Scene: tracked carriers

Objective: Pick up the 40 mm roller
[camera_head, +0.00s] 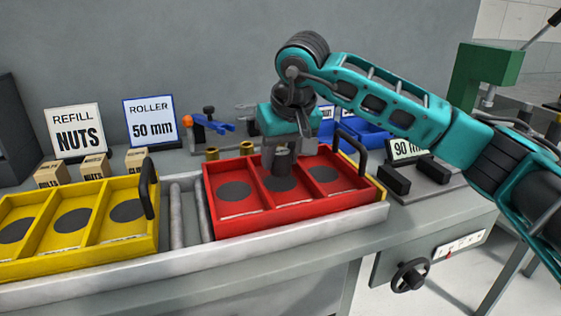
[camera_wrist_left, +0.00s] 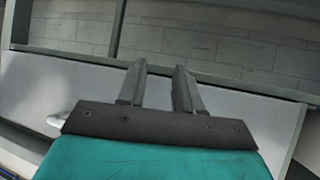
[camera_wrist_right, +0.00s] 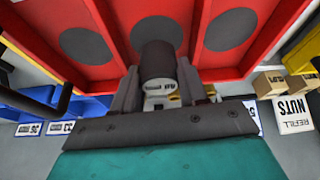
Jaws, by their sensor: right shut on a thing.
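My right gripper (camera_head: 283,150) is shut on a dark grey roller (camera_head: 282,162), which points down over the middle compartment of the red tray (camera_head: 293,219). In the right wrist view the roller (camera_wrist_right: 157,60) sits between the two fingers of my right gripper (camera_wrist_right: 156,80). The small printed mark on its near end is hard to read. The compartment's dark disc (camera_head: 281,185) shows below the roller; I cannot tell the exact gap. In the left wrist view my left gripper (camera_wrist_left: 160,68) is open and empty, over a grey surface.
A yellow tray (camera_head: 130,252) with dark discs stands at left on the rail (camera_head: 285,231). Brass pieces (camera_head: 211,153) stand behind the red tray. Signs for nuts (camera_head: 76,132) and a 50 mm roller (camera_head: 150,122) stand behind. A black handle (camera_head: 351,150) rises at the red tray's right.

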